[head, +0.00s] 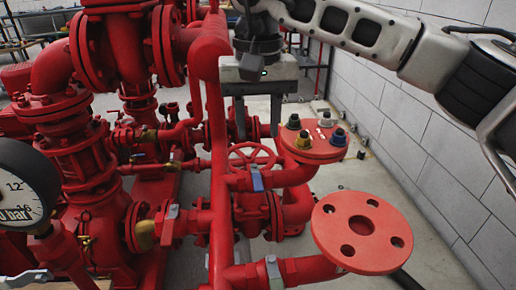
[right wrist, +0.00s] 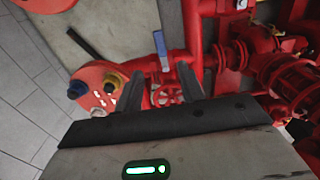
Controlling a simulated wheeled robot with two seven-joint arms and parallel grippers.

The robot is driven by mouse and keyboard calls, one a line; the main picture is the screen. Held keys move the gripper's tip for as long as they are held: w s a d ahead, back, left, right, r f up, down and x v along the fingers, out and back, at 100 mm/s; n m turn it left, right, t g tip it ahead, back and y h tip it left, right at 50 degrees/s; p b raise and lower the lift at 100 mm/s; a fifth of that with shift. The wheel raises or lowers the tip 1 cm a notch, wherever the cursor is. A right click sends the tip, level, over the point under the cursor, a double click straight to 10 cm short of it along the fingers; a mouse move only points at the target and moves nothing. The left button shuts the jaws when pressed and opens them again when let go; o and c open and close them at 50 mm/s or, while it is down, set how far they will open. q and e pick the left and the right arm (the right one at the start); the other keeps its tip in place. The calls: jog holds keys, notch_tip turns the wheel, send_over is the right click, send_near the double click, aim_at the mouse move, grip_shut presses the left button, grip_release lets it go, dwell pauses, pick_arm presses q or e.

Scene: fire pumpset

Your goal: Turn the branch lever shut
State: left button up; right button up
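A small lever with a blue grip (head: 257,180) sits on the red branch pipe (head: 238,182) beside the bolted flange. A blue and silver lever also shows in the right wrist view (right wrist: 160,48), beyond the fingers. Another silver lever (head: 274,270) is on the lower pipe by the open flange. The pictures do not settle which is the branch lever. My right gripper (head: 258,132) points down above the red handwheel, apart from the levers. Its two fingers are spread, with nothing between them; they also show in the right wrist view (right wrist: 160,92). My left gripper is not in view.
A red handwheel (head: 252,157) lies below my right gripper. A flange with several coloured caps (head: 314,150) stands to its right. A bare flange (head: 362,231) is nearer. A tall red pipe (head: 215,130) rises at left. A pressure gauge (head: 20,187) is at far left.

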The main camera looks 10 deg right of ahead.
jog(key=shift+r+p, duration=0.3)
jog(key=shift+r, duration=2.5)
jog(key=shift+r, duration=0.1)
